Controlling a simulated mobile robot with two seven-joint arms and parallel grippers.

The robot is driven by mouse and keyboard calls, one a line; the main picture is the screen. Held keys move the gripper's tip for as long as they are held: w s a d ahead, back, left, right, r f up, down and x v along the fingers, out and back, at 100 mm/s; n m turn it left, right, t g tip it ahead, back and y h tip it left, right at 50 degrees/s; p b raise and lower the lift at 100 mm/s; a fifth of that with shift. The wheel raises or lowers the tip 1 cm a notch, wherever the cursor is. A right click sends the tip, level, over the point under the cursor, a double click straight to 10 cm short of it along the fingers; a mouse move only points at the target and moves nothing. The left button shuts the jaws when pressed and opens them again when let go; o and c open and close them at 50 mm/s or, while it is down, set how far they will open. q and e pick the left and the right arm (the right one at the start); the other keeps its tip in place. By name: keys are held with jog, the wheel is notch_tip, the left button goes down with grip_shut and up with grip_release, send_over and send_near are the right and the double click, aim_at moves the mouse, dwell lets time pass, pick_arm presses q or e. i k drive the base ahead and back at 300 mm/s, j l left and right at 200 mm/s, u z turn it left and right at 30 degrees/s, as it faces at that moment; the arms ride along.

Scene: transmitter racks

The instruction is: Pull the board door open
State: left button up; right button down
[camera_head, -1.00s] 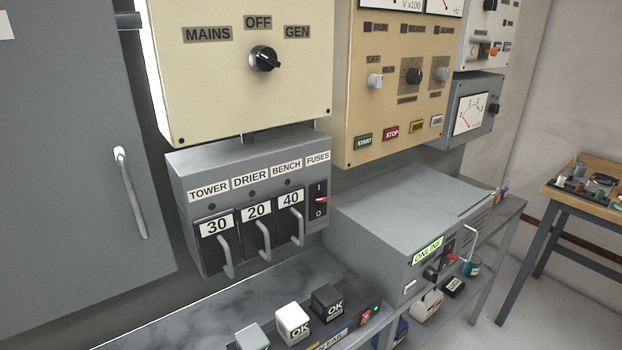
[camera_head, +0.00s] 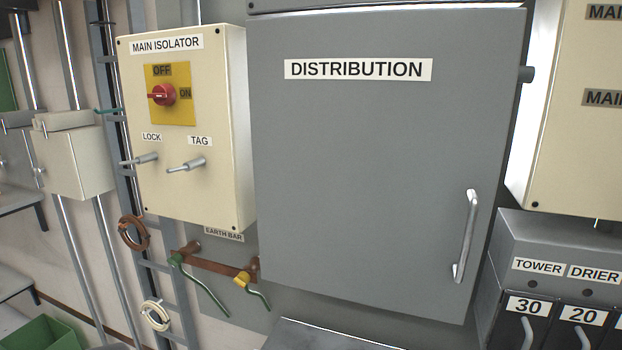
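The board door (camera_head: 370,170) is a large grey panel labelled DISTRIBUTION in the middle of the head view. It looks shut. Its metal bar handle (camera_head: 466,236) stands upright near the lower right of the door.
A cream main isolator box (camera_head: 190,125) with a red switch and two protruding pins stands left of the door. An earth bar (camera_head: 215,264) with green cables is below it. A grey fuse unit (camera_head: 555,260) with handles sits close to the door's right. A green bin (camera_head: 50,333) is at lower left.

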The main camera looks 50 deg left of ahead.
aim_at(379, 137)
jog(key=u, duration=1.4)
jog(key=k+z, duration=0.1)
